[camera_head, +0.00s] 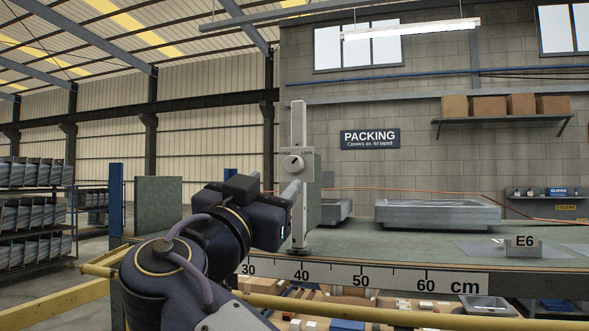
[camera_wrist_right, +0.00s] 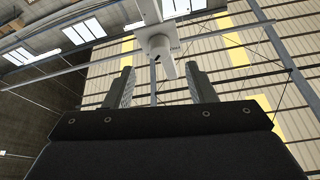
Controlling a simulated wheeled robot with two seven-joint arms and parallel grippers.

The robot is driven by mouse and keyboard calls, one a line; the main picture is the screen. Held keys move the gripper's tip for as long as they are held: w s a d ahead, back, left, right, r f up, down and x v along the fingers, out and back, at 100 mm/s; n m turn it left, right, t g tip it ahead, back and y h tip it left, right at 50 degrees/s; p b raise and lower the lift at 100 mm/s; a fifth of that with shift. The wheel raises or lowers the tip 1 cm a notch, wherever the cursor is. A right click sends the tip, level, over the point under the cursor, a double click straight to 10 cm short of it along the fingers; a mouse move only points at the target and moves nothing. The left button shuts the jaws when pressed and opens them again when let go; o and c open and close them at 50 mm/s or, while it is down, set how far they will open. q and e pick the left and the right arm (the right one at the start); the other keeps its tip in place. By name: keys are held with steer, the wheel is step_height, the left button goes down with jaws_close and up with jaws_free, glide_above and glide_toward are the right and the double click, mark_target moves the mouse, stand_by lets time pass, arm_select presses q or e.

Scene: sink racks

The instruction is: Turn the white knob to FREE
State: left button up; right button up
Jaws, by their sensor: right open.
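The white knob (camera_head: 293,164) is on a small pale plate on an upright white post (camera_head: 299,119) at the bench's near edge. Small lettering beside the knob seems to read LOCK; I cannot tell exactly where the knob points. My right gripper (camera_head: 277,182) is just below and in front of the knob in the head view, open and empty. In the right wrist view, the knob (camera_wrist_right: 162,46) shows beyond and between the two spread fingers of my right gripper (camera_wrist_right: 160,78), apparently clear of both. My left gripper is not in view.
The green bench (camera_head: 380,240) has a centimetre scale (camera_head: 360,278) along its front. A yellow rail (camera_head: 400,316) runs in front. Racks (camera_head: 35,205) stand at the left.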

mark_target(291, 167)
steer(key=p+x, duration=0.3)
steer(key=x, duration=0.2)
steer(key=shift+w+d+r, duration=0.15)
steer(key=shift+w+r, duration=0.05)
steer(key=shift+r, duration=0.05)
steer(key=shift+w+d+r, duration=0.15)
steer(key=shift+w, duration=0.4)
steer(key=c, duration=1)
steer(key=shift+o, duration=0.2)
